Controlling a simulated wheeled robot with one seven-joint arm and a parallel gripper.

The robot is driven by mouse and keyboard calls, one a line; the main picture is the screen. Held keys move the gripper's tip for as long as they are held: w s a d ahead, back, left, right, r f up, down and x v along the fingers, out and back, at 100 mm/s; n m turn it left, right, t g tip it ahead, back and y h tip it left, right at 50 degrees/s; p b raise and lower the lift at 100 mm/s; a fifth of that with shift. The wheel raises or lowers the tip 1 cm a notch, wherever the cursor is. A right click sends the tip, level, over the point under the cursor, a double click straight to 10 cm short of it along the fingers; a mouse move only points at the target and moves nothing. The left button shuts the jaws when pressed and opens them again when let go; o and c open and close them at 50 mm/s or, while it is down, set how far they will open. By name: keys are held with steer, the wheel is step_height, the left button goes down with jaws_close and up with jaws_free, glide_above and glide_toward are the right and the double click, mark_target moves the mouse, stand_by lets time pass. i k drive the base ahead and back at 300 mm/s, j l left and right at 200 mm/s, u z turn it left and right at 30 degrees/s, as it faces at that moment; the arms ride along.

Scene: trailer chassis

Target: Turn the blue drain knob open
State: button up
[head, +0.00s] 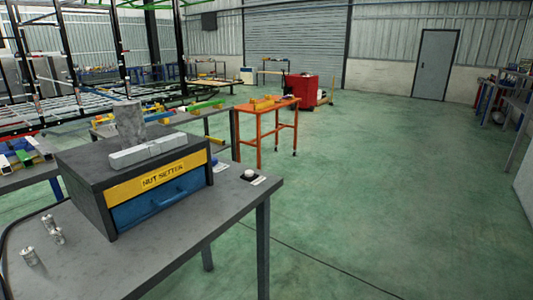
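I cannot make out a blue drain knob in the head view. A yellow strip above the drawer reads "NUT SETTER". My gripper is not in view.
The box stands on a grey table (195,240) with small metal cylinders (30,257) at the left and a round white item (249,174) at the right. An orange table (268,130) and a red cabinet (300,90) stand farther back. Green floor at the right is open.

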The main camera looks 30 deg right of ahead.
mark_target(214, 160)
steer(key=z, duration=0.65)
steer(key=i+j+z, duration=0.45)
steer(key=j, duration=0.2)
steer(key=j+z, duration=0.25)
steer(key=j, duration=0.1)
